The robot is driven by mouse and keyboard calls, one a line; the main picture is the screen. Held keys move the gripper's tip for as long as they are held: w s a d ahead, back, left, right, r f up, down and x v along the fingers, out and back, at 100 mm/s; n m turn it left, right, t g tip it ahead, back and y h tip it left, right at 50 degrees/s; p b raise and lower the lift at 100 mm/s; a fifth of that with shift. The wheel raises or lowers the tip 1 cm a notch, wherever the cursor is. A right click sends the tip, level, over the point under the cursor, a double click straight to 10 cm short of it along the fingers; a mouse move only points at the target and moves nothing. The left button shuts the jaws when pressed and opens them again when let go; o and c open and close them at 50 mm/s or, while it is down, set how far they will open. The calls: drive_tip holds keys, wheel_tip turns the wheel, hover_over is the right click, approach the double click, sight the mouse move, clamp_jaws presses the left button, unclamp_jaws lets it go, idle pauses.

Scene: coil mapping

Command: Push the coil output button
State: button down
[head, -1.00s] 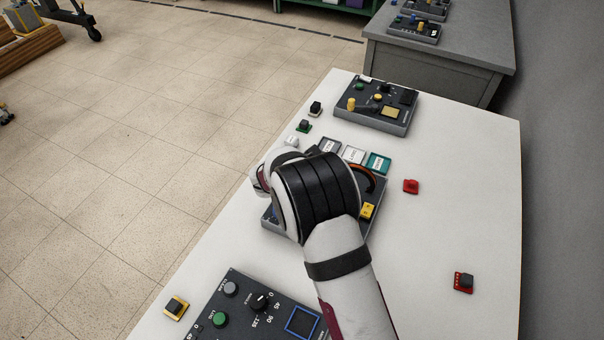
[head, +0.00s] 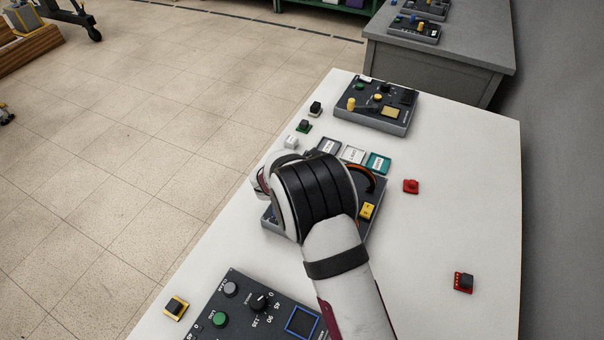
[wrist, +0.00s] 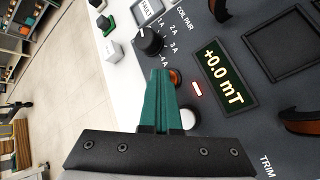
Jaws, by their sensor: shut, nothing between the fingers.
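A dark coil panel (head: 372,215) lies on the white table, mostly hidden behind my arm in the head view. An orange round button (wrist: 176,77) and a white round button (wrist: 190,117) are partly hidden by my fingers; no label shows which is coil output. My gripper (wrist: 162,73) is shut and empty, its teal fingertips beside the orange button. Contact cannot be told.
Small loose blocks stand on the table: red (head: 411,186), black on red (head: 464,282), black on yellow (head: 175,307). Label tiles (head: 352,154) lie behind the panel. Other control panels stand nearer (head: 250,310) and farther (head: 375,105).

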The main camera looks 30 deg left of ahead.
wheel_tip(320, 180, up, 7)
idle(0.8)
